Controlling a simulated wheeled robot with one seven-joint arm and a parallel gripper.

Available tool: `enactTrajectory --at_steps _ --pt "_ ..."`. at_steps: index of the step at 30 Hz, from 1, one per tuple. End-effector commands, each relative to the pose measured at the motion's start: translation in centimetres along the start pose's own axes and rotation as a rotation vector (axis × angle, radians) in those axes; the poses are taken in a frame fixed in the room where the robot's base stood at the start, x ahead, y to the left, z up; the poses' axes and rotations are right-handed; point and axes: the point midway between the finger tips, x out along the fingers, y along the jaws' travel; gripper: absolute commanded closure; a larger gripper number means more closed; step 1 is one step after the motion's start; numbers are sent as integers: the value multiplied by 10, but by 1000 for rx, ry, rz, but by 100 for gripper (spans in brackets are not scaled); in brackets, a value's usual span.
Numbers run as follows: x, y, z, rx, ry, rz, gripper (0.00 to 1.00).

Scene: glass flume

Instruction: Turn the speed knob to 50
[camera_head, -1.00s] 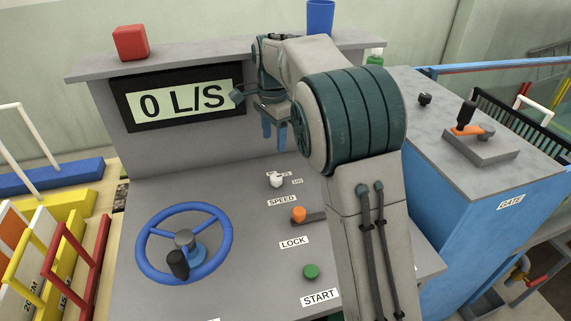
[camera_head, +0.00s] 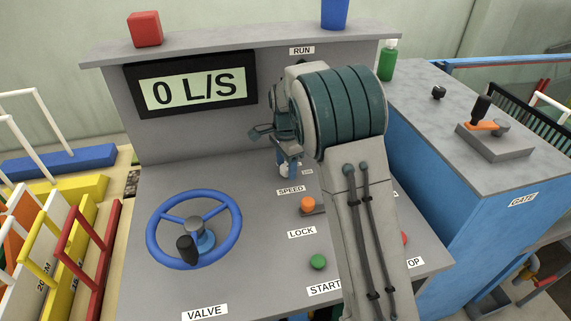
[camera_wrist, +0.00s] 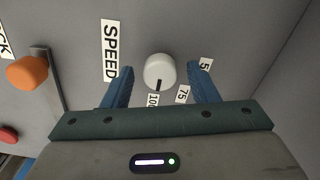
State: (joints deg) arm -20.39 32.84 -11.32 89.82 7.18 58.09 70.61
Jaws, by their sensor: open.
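The speed knob is a small white round knob (camera_wrist: 160,71) on the grey console, with a dark pointer mark. In the head view my gripper (camera_head: 287,165) mostly covers the knob.
An orange lock knob (camera_head: 308,204) on a slot, a green start button (camera_head: 317,262) and a blue valve wheel (camera_head: 194,228) share the console. The display (camera_head: 194,91) reads 0 L/S. A red block (camera_head: 145,29) and blue cup (camera_head: 335,14) stand on the top ledge.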

Motion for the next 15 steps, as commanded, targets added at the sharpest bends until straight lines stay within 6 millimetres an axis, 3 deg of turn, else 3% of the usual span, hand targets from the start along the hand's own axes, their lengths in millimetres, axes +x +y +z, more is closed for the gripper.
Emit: enactTrajectory --at_steps 8,13,15 --pt "2 0 0 -1 0 -1 47" --pt "2 0 0 -1 0 -1 88" --pt "2 0 0 -1 0 -1 91"
